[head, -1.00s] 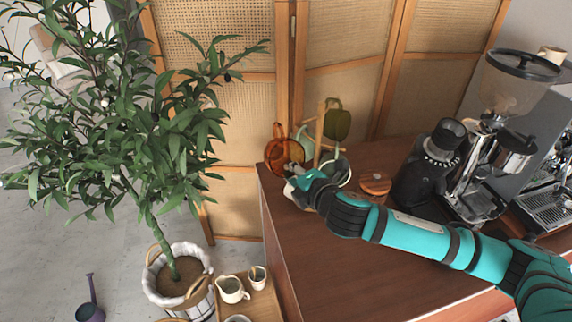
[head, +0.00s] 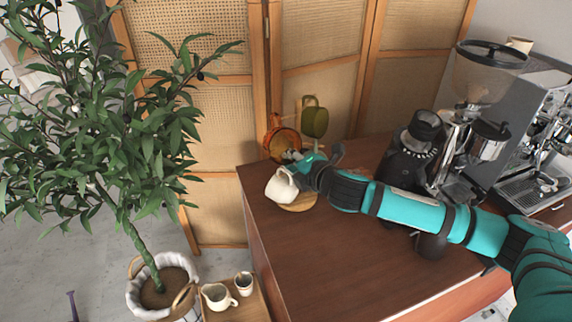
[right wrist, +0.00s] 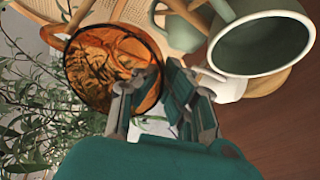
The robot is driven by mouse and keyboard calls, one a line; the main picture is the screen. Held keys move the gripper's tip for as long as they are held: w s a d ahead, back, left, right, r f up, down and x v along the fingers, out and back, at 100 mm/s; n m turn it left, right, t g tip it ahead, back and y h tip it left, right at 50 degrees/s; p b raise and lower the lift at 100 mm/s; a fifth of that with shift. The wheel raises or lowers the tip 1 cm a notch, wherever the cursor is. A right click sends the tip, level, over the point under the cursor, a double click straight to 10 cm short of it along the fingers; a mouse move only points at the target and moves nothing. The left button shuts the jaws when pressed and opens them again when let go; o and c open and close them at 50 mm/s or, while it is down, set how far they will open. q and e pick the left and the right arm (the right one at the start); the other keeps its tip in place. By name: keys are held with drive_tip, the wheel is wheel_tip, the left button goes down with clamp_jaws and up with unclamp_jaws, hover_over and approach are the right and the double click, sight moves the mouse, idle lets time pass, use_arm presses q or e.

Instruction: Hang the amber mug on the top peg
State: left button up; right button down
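The amber mug (head: 284,139) is see-through orange. It is at the tip of my right gripper (head: 293,157), left of the mug stand. In the right wrist view the amber mug (right wrist: 105,65) fills the upper left, and its right edge reaches between the fingers of my right gripper (right wrist: 160,95), which are shut on it. The mug stand (head: 300,205) shows its round wooden base, and its post is mostly behind my arm and the mugs. A green mug (head: 315,121) hangs high on it. Which peg is free I cannot tell. My left gripper is out of view.
A white mug (head: 281,187) is low at the stand, tilted, below my right gripper. A leafy plant (head: 110,130) is at left, a cane screen (head: 320,95) behind. The front counter is clear.

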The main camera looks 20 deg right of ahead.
drive_tip(key=shift+w+d+f+b, duration=0.2)
drive_tip(key=shift+w+d+b, duration=0.15)
drive_tip(key=shift+d, duration=0.2)
drive_tip(key=shift+w+d, duration=0.15)
drive_tip(key=shift+d, duration=0.05)
use_arm(q)
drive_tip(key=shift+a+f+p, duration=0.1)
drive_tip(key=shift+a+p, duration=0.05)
drive_tip(key=shift+p, duration=0.2)
use_arm(e)
drive_tip(key=shift+w+d+f, duration=0.1)
drive_tip(key=shift+d+f, duration=0.2)
drive_tip(key=shift+d, duration=0.1)
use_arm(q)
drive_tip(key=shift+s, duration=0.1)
use_arm(e)
drive_tip(key=c, duration=1.4)
unclamp_jaws()
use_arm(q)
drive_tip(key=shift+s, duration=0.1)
use_arm(e)
drive_tip(key=v, duration=1.2)
